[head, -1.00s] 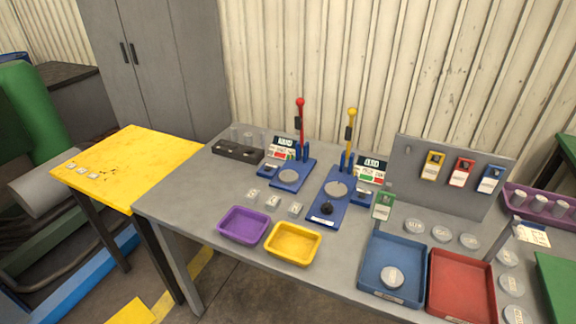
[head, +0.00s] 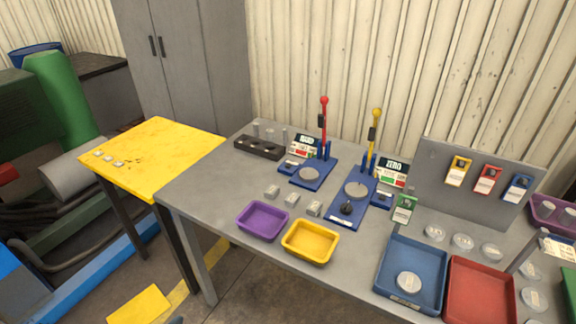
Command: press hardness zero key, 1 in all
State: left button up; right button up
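Two bench testers with blue bases stand on the grey table (head: 226,193). The red-lever tester (head: 323,128) is left, with a display box (head: 304,146) that has small coloured keys under its screen. The yellow-lever tester (head: 373,140) is right, with a similar display box (head: 392,172) with green and red keys. The screen text is small; both seem to read something like "ZERO". Which key is the zero key is too small to tell. Both round plates look empty. Neither of my grippers is in view.
Several small grey blocks (head: 292,199) lie before the testers. A purple tray (head: 262,236), a yellow tray (head: 283,244), a blue tray (head: 442,254) with a disc, and a red tray (head: 476,262) line the front. A tag board (head: 476,215) stands right, a yellow table (head: 165,135) left.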

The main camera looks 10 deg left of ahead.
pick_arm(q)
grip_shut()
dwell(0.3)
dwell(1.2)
